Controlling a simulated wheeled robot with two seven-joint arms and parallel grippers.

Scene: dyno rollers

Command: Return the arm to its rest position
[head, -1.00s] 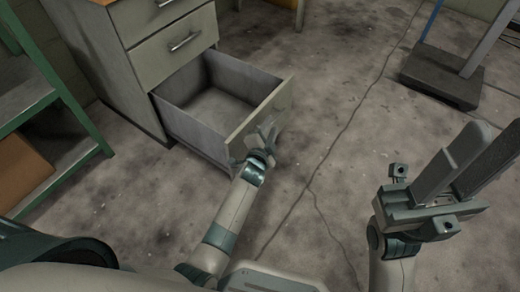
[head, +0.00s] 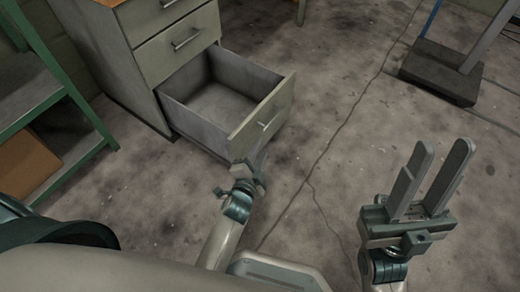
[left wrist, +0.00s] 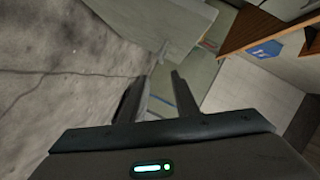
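My left gripper (head: 250,166) is in front of the lower drawer of a grey cabinet, near the lower edge of the drawer front in the head view. In the left wrist view its two fingers (left wrist: 160,98) stand apart with nothing between them. My right gripper (head: 432,180) is at the right of the head view, its two long fingers pointing up and apart, with nothing between them. The lower drawer (head: 262,118) is pulled out and its visible inside is empty. Whether the left gripper touches the drawer front cannot be told.
The cabinet (head: 150,60) stands at the upper left, with its upper drawers shut. A green-framed shelf (head: 75,95) holding a brown box (head: 25,165) is at the left edge. A dark-based stand (head: 440,72) is at the upper right. The concrete floor (head: 320,110) between is clear.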

